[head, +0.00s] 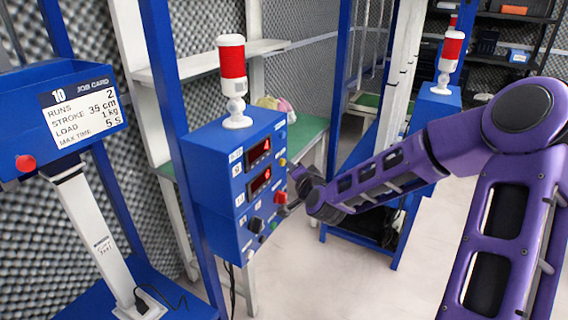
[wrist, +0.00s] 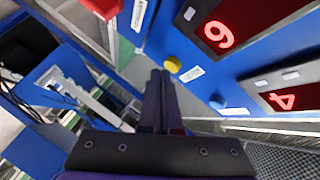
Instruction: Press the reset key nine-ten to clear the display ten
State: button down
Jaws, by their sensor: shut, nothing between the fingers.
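A blue control box (head: 222,165) carries two red-lit displays. The upper display (head: 258,150) reads 4 and the lower display (head: 260,181) reads 6, beside a label that looks like 10. In the wrist view, a yellow key (wrist: 173,64) sits beside the 6 display (wrist: 220,30), and a blue key (wrist: 217,101) sits nearer the 4 display (wrist: 284,96). My gripper (wrist: 161,76) is shut and empty. Its fingertips appear just beside the yellow key; I cannot tell whether they touch. In the head view my wrist partly hides the box's right edge.
Below the displays are a black knob (head: 256,225) and a red button (head: 281,197). A red-topped lamp (head: 232,64) stands on the box. A job card (head: 82,108) on the left reads 10, runs 2, stroke 35 cm. A second blue station stands behind my arm.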

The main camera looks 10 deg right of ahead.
jog(key=shift+w+a, duration=0.25)
jog(key=shift+a, duration=0.1)
dwell(0.6)
jog(key=shift+s+d, duration=0.55)
jog(key=shift+d, duration=0.15)
jog(key=shift+s+d+p, duration=0.25)
jog(key=shift+s+d, duration=0.5)
jog(key=shift+d, duration=0.3)
jog(key=shift+s+d+p, duration=0.2)
jog(key=shift+s+d, duration=0.5)
jog(key=shift+d, duration=0.3)
